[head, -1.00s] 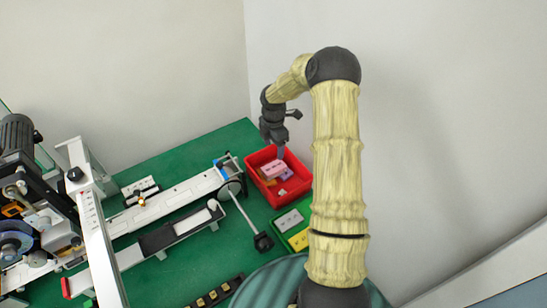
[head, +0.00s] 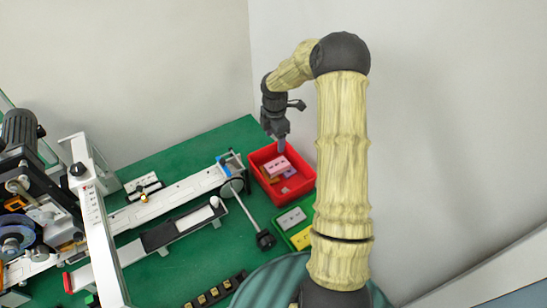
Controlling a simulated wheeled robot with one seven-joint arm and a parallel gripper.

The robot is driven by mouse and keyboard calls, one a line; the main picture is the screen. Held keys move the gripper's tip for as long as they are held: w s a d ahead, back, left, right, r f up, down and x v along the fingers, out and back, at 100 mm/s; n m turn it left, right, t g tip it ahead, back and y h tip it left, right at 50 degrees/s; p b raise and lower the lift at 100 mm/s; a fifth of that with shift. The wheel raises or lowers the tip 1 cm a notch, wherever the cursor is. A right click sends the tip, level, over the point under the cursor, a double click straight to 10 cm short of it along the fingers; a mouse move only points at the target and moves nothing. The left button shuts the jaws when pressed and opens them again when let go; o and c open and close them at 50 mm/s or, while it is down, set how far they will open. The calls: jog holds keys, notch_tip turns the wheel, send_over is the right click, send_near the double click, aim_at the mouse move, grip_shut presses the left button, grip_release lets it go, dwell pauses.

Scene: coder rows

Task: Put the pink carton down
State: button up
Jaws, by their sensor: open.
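The pink carton (head: 278,164) lies in the red bin (head: 309,176) on the green table, on top of other small items. My gripper (head: 281,147) points down above the far part of the bin. It is open, and its fingertips are just above or beside the carton. At this size I cannot tell whether they touch it.
A green tray (head: 281,223) with grey and yellow cartons stands in front of the bin. A white conveyor machine (head: 180,197) fills the table to the left, with a black-ended rod (head: 265,240) reaching toward the tray. Walls close in behind and right.

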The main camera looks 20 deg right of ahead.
jog(key=s+a+r+m+t, duration=0.1)
jog(key=s+a+r+m, duration=0.2)
jog(key=s+m, duration=0.3)
jog(key=s+a+r+m, duration=0.4)
jog(key=s+m, duration=0.3)
jog(key=s, duration=0.3)
jog(key=s+a+r+m+t, duration=0.1)
jog(key=s+a+r+m, duration=0.3)
jog(key=s, duration=0.4)
jog(key=shift+s+r+m+t, duration=0.15)
jog(key=shift+r+m+t, duration=0.25)
jog(key=shift+m, duration=0.8)
jog(key=shift+r, duration=0.1)
